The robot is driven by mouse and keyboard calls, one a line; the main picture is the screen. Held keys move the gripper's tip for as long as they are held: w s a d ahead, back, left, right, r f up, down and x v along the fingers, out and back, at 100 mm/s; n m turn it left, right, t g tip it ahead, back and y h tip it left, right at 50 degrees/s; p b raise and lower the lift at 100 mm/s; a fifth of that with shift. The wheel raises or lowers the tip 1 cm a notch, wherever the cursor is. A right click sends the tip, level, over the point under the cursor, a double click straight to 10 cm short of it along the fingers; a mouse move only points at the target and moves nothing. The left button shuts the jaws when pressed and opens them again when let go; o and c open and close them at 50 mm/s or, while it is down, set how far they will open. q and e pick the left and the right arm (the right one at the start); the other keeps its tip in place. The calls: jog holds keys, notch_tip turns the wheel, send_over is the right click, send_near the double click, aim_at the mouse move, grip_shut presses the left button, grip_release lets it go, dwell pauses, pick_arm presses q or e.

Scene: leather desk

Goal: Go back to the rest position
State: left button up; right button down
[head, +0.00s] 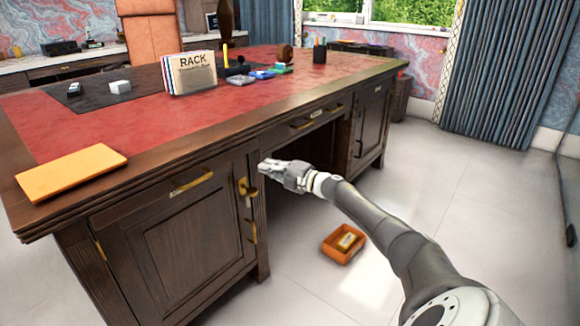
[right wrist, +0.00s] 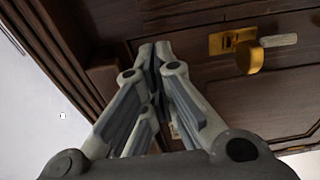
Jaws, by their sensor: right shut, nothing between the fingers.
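My right gripper (head: 268,166) is in front of the desk (head: 300,93), close to the brass latch (head: 247,187) at the edge of the left cabinet door (head: 200,245). Its fingers are shut with nothing between them. In the right wrist view the closed fingers (right wrist: 158,52) point at the dark wood, with the brass latch (right wrist: 245,50) to their right and apart from them. The door looks closed. My left gripper is not in either view.
An orange box (head: 343,244) lies on the floor beside my right forearm. On the desk are a yellow-orange folder (head: 72,171), a rack of folders (head: 188,73), a white cube (head: 120,87) and a pen cup (head: 320,52). The floor at right is clear.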

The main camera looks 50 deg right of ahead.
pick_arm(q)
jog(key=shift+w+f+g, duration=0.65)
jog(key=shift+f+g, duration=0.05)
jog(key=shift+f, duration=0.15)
pick_arm(e)
jog(key=s+d, duration=0.4)
jog(key=shift+d, duration=0.25)
jog(key=shift+w, duration=0.1)
